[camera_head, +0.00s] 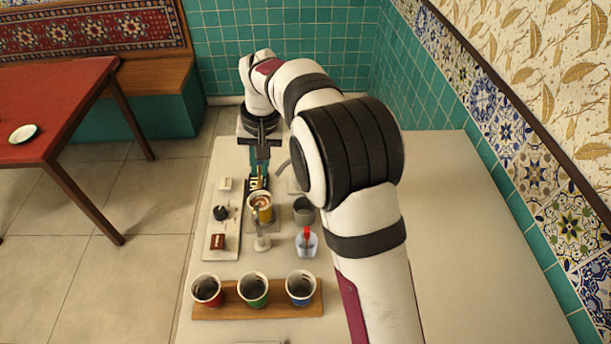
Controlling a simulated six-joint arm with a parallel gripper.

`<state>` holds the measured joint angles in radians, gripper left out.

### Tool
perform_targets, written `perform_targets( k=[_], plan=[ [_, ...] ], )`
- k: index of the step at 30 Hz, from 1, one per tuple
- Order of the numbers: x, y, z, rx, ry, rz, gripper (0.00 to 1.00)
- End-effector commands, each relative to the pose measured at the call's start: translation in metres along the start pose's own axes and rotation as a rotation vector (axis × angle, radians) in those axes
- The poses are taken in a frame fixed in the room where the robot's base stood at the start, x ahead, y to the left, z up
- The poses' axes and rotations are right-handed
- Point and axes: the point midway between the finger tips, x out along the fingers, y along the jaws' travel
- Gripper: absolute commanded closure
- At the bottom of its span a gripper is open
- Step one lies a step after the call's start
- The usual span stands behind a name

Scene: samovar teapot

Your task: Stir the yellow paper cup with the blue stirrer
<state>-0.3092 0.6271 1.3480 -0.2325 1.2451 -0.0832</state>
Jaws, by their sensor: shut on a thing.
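The yellow paper cup (266,214) stands upright near the middle of the table, with a light brown drink inside. My gripper (259,182) is just behind the cup, pointing down. It is shut on a thin thing that looks like the blue stirrer; the stirrer is too small and too covered by the fingers to make out clearly. I cannot tell whether its tip is in the drink.
A grey cup (304,211) and a clear container with a red top (306,243) stand right of the yellow cup. A wooden tray (231,312) with red, green and blue cups lies in front. A light board (219,260) with small items lies left. The table's right side is clear.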

Motion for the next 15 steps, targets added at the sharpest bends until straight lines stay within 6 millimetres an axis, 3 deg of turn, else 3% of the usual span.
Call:
perform_targets(
  k=[5,15],
  plan=[
    [0.009,-0.005,0.0,-0.001,-0.001,-0.003,1.0],
    [0.047,0.001,0.003,0.0,-0.002,-0.003,1.0]
  ],
)
